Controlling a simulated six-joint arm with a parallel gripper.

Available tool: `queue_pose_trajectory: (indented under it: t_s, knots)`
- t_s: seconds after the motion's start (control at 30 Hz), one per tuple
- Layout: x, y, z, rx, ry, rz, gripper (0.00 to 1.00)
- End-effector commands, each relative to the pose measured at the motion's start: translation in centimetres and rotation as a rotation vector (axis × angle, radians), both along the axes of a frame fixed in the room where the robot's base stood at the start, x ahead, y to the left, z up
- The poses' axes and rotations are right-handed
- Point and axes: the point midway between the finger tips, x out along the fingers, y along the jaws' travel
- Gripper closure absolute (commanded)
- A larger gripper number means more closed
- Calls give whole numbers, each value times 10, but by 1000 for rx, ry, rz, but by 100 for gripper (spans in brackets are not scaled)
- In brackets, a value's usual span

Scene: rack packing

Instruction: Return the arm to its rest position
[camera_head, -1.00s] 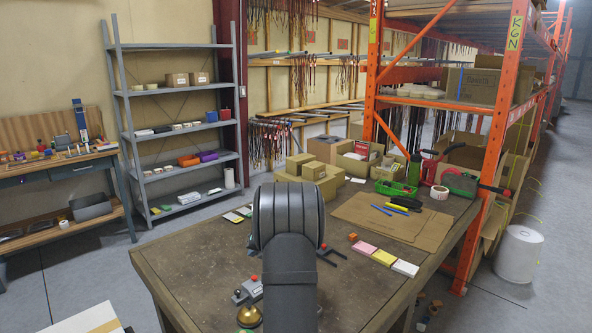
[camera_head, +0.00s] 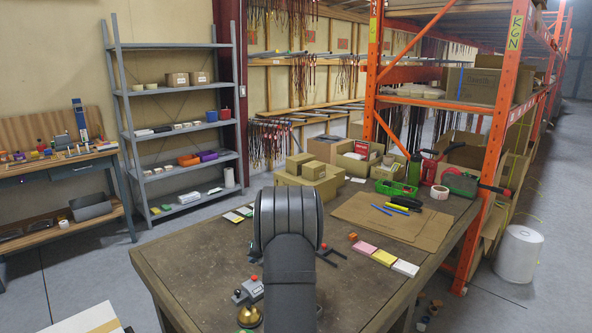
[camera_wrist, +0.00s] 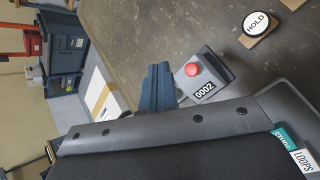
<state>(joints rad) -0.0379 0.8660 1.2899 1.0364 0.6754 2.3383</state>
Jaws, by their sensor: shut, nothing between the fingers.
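My arm (camera_head: 288,240) rises from the bottom middle of the head view and hides part of the workbench (camera_head: 190,270). In the wrist view my gripper (camera_wrist: 158,72) shows as dark blue-grey fingers close together, shut with nothing held. It is near the bench edge, beside a grey box with a red button (camera_wrist: 205,75) labelled 0002. The same grey box (camera_head: 248,291) appears left of my arm in the head view. My gripper is hidden behind the arm there, and I cannot tell its height above the bench.
Cardboard boxes (camera_head: 305,178), a green crate (camera_head: 396,188) and a tape roll (camera_head: 439,192) stand at the bench's back. Coloured pads (camera_head: 366,248) lie right of my arm. A brass bell (camera_head: 249,316) is at the front. The left part of the bench is mostly clear.

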Motion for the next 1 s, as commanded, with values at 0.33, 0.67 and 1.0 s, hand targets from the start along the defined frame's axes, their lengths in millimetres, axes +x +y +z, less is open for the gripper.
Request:
queue_pose_trajectory:
  t_s: [0.33,0.67,1.0]
  knots:
    - [-2,-21,42,-3,-37,25,100]
    - [-8,-65,39,-13,-138,78,100]
    - [-15,-111,38,-34,-260,118,100]
